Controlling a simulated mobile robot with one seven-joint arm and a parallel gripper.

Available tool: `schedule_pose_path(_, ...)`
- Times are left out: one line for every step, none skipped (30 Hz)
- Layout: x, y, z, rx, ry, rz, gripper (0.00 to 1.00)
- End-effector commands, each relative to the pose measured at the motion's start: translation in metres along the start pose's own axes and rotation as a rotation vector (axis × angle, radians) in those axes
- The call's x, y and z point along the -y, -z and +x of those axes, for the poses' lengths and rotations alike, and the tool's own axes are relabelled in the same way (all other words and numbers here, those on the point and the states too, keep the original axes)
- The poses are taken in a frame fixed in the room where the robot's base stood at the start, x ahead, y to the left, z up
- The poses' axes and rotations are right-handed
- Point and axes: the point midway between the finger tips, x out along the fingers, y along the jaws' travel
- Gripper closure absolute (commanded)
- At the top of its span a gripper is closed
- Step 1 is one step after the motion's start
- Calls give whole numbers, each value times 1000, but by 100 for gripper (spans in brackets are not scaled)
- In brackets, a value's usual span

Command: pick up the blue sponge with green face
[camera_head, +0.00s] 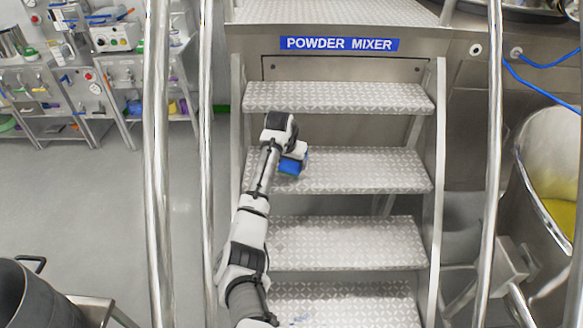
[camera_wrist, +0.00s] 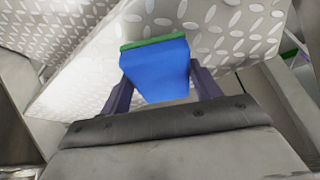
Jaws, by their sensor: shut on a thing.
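The blue sponge (camera_wrist: 158,72) with a green face sits between the two dark fingers of my gripper (camera_wrist: 160,88) in the wrist view. The fingers are shut on its sides, and the green face shows as a thin strip along its far edge. In the head view the blue sponge (camera_head: 292,162) shows at the end of my arm, by my gripper (camera_head: 297,152), in front of a patterned metal step. I cannot tell from these views whether the sponge touches the step or is just above it.
Metal stairs with several treads (camera_head: 350,178) rise under the powder mixer sign (camera_head: 339,44). Steel handrails (camera_head: 158,150) stand on both sides. A cluttered bench (camera_head: 110,55) is at the back left, and a steel drum (camera_head: 22,295) at the front left. Grey floor at left is open.

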Motion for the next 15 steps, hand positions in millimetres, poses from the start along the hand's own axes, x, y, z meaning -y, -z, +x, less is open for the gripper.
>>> schedule_pose_path(0, 4, -7, -4, 1, 2, 62)
schedule_pose_path(0, 7, -13, -4, 1, 2, 62)
schedule_pose_path(0, 11, -22, -6, 2, 2, 62)
schedule_pose_path(0, 13, -29, -6, 2, 2, 62)
schedule_pose_path(0, 17, -37, -6, 2, 2, 62)
schedule_pose_path(0, 22, -48, -6, 2, 2, 62)
schedule_pose_path(0, 25, -57, -7, 3, 2, 62)
schedule_pose_path(0, 29, -66, -6, 3, 2, 62)
schedule_pose_path(0, 33, -77, -6, 3, 2, 62)
schedule_pose_path(-1, 36, -85, -6, 3, 3, 62)
schedule_pose_path(-1, 40, -93, -5, 3, 3, 62)
schedule_pose_path(-1, 44, -103, -5, 2, 2, 62)
schedule_pose_path(-1, 46, -110, -4, 2, 2, 62)
schedule_pose_path(0, 49, -117, -4, 1, 1, 62)
schedule_pose_path(-1, 53, -125, -3, 1, 2, 62)
